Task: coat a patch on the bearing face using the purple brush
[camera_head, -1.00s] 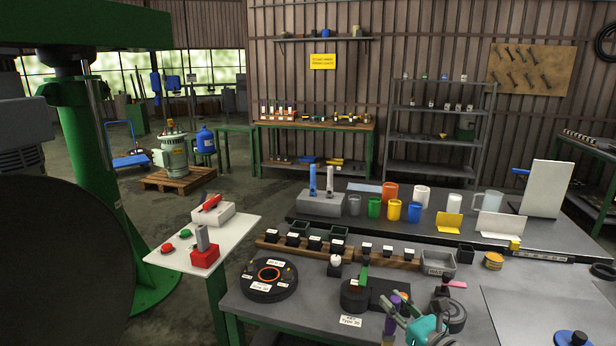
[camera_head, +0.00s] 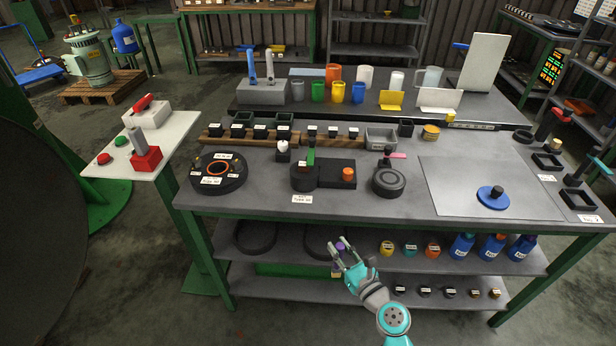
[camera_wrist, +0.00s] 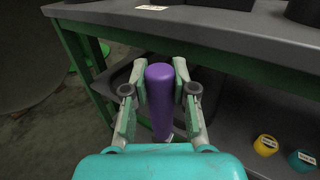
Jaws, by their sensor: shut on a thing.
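My gripper (camera_head: 345,254) is shut on the purple brush (camera_head: 341,243), in front of the workbench and below its top. In the wrist view the brush's thick purple handle (camera_wrist: 160,95) stands roughly upright between the two fingers of my gripper (camera_wrist: 161,92). Its bristles are not visible. A black round part with an orange ring (camera_head: 217,170) lies on the left of the workbench, with several white labels too small to read. It may be the part with the bearing face; I cannot tell. My gripper is well to the right of it and nearer the camera.
The workbench (camera_head: 420,210) has a lower shelf (camera_head: 300,288) with black rings, small jars and blue bottles (camera_head: 462,246). A black block with a green-topped part (camera_head: 310,158) and a dark round part (camera_head: 389,180) stand on top. A white side table (camera_head: 180,140) stands left.

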